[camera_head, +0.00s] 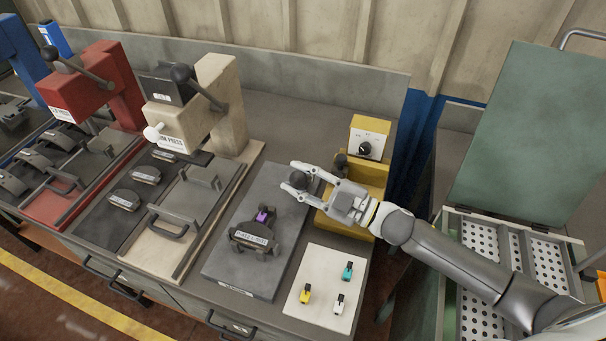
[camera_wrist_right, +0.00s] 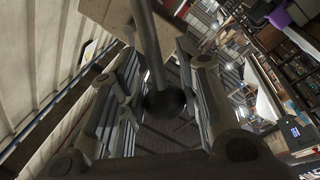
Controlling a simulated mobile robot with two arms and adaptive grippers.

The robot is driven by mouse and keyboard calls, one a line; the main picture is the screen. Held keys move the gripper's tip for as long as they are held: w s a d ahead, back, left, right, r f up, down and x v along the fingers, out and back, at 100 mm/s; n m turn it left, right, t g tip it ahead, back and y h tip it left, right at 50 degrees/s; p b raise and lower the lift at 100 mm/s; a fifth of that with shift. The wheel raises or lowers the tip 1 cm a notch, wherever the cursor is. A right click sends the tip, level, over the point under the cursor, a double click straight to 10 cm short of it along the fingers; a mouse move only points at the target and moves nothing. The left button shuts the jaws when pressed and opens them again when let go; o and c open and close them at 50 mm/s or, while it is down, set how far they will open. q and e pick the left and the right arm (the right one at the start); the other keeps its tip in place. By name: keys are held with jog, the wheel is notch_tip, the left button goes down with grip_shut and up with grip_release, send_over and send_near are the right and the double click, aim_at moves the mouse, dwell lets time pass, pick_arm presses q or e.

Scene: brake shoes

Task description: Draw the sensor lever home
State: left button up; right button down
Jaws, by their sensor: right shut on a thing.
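My right gripper (camera_head: 300,179) reaches in from the right, over the back edge of the grey plate. It is shut on the dark ball knob (camera_head: 298,181) of a lever. In the right wrist view the knob (camera_wrist_right: 165,103) sits between the finger pads, with its rod (camera_wrist_right: 147,45) running up. The lever's rod is mostly hidden by the gripper in the head view. My left gripper is not in view.
A dark caliper-like part (camera_head: 251,237) with a purple piece lies on the grey plate (camera_head: 232,266). A white pad (camera_head: 322,274) holds yellow, white and teal pieces. A cream press (camera_head: 222,95) and a red press (camera_head: 118,80) stand left. An open green case is at right.

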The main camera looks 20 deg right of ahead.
jog(key=shift+s+a+f+n+b, duration=0.25)
jog(key=shift+s+f+n+b, duration=0.2)
jog(key=shift+f+n, duration=0.15)
jog(key=c, duration=1.1)
grip_release()
jog(key=shift+o, duration=0.2)
jog(key=shift+r, duration=0.1)
jog(key=shift+d, duration=0.15)
jog(key=v, duration=0.7)
jog(key=shift+s+d, duration=0.1)
jog(key=shift+s, duration=0.05)
